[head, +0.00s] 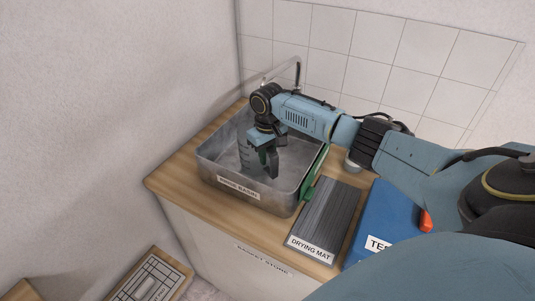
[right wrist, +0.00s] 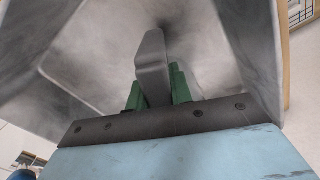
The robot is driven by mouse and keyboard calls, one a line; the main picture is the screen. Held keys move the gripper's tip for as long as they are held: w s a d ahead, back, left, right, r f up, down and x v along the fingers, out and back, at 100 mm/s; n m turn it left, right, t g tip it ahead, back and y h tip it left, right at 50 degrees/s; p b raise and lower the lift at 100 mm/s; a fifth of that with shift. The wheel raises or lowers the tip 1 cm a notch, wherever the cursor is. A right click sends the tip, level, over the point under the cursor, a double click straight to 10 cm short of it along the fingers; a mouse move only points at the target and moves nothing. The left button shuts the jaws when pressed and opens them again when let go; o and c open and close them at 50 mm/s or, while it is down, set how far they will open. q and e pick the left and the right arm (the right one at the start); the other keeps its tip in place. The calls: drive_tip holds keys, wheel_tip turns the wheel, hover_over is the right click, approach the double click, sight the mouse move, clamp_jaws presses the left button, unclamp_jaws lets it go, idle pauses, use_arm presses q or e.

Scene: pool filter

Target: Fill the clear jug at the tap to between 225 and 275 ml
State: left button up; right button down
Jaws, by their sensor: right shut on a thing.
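The clear jug (head: 246,156), with dark scale marks on its side, is inside the metal rinse basin (head: 290,203) and looks roughly upright. The thin curved tap (head: 298,70) stands behind the basin, partly hidden by my arm. I cannot make out water or a level in the jug. My left gripper is not in view.
A green object (head: 309,187) is at the basin's right edge. A ribbed drying mat (head: 326,218) lies right of the basin, with a blue labelled case (head: 378,216) beyond. A tiled wall (head: 380,60) is behind. A framed panel (head: 150,277) is low at left.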

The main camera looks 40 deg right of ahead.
drive_tip(key=shift+f, duration=0.3)
drive_tip(key=c, duration=0.5)
unclamp_jaws()
idle(0.4)
drive_tip(key=shift+r+p, duration=3.75)
drive_tip(key=shift+p, duration=0.5)
